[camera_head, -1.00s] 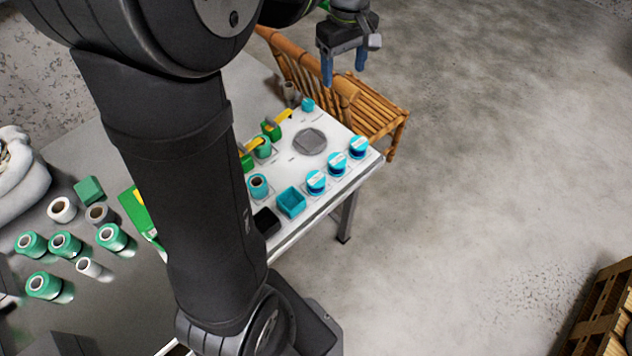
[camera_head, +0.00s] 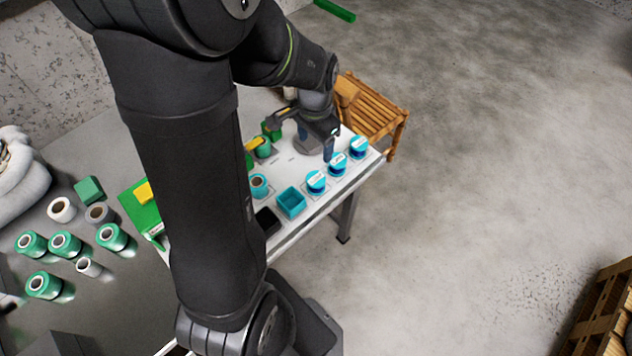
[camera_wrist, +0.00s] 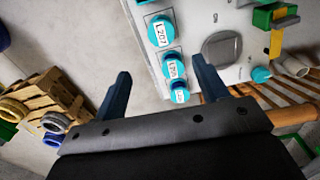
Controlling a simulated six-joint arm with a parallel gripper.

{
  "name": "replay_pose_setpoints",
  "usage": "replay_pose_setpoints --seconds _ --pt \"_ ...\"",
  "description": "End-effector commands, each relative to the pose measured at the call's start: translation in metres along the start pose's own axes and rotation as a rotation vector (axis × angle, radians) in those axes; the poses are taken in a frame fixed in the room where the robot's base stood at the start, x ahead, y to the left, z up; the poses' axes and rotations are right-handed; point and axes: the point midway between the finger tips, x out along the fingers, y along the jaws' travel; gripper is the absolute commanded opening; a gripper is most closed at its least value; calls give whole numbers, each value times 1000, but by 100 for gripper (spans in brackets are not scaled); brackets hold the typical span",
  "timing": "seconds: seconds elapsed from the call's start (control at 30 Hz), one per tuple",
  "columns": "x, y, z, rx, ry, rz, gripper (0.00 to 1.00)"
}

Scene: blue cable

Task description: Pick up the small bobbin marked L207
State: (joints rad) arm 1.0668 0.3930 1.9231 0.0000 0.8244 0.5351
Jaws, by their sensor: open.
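The bobbin marked L207 (camera_wrist: 161,33) is cyan with a white label, at the top of the wrist view. In the head view it is the bobbin (camera_head: 316,182) nearest the square cyan box. Two similar labelled bobbins, a middle one (camera_wrist: 173,65) and an end one (camera_wrist: 180,93), continue its row; their labels are hard to read. My gripper (camera_head: 315,145) is open and empty above the white table, by the row on its far side. Its two blue fingers (camera_wrist: 161,68) show apart in the wrist view, with L207 beyond them.
The cyan box (camera_head: 291,203) stands beside L207 on the white table (camera_head: 284,238). A grey round disc (camera_wrist: 222,48) lies near the row. A bamboo chair (camera_head: 376,107) stands beyond the table end. Green and white spools (camera_head: 65,245) stand at left.

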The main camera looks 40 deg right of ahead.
Motion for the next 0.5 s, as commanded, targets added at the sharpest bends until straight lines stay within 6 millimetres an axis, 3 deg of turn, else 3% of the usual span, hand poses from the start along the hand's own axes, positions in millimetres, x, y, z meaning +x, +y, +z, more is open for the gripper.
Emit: replay_pose_setpoints --seconds 0.5 --pt "89 1 1 -2 -5 3 67"
